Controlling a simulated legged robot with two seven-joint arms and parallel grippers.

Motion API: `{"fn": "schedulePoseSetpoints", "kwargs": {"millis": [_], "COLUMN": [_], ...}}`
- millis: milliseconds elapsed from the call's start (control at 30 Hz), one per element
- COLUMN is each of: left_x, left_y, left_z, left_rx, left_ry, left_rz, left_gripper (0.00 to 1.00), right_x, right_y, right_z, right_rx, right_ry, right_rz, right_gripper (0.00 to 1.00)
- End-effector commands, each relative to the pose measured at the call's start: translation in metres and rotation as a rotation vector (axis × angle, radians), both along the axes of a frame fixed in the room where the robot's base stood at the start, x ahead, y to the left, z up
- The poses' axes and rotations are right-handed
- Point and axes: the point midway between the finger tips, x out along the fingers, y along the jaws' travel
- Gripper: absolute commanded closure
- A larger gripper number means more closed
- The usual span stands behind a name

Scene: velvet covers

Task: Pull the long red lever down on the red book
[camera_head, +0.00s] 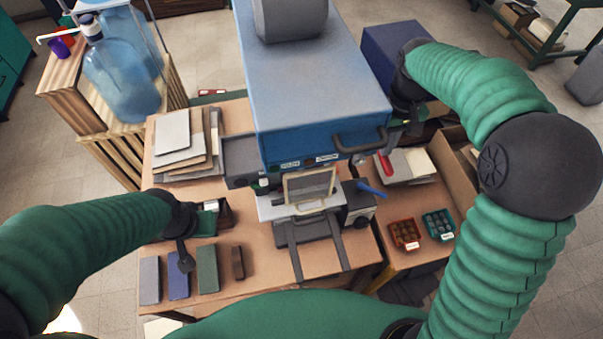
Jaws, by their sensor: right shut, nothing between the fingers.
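A short red lever (385,165) sticks out on the right side of a big blue press (315,85), below its dark handle bar (360,139). A blue lever (371,189) sits just below it. My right gripper (410,122) is at the press's front right corner, beside the right end of the handle bar and above the red lever; it is shut and empty. Whether it touches the bar I cannot tell. My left gripper (186,258) is over the table at the left; its fingers are too small to read. I cannot make out a red book.
A beige-framed plate (309,185) stands on the press bed. Grey, blue, green (207,268) and brown blocks lie at front left. Stacked boards (187,142) lie at back left. An orange tray (404,233) and a teal tray (438,223) sit at right, near a cardboard box (462,165).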

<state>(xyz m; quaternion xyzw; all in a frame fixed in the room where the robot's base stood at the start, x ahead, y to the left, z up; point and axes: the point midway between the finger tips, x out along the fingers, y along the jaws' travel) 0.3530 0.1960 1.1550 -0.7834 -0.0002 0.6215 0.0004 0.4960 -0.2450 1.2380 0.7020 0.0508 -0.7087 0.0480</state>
Motion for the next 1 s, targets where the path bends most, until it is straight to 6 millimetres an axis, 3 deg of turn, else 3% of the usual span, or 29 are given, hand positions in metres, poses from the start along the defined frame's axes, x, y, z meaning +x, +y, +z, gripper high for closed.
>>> {"fn": "schedulePoseSetpoints", "kwargs": {"millis": [33, 100, 800, 1000], "left_x": [0.000, 0.000, 0.000, 0.000], "left_y": [0.000, 0.000, 0.000, 0.000], "left_z": [0.016, 0.025, 0.121, 0.122], "left_rx": [0.000, 0.000, 0.000, 0.000], "left_ry": [0.000, 0.000, 0.000, 0.000], "left_rz": [0.000, 0.000, 0.000, 0.000], "left_gripper": [1.00, 1.00, 1.00, 1.00], "right_x": [0.002, 0.003, 0.012, 0.013], "right_y": [0.000, 0.000, 0.001, 0.001], "right_z": [0.016, 0.027, 0.128, 0.130], "right_rx": [0.000, -0.001, -0.002, -0.002], "right_ry": [-0.004, -0.005, -0.007, -0.007], "right_rz": [0.000, 0.000, 0.000, -0.001], "right_gripper": [1.00, 1.00, 1.00, 1.00]}}
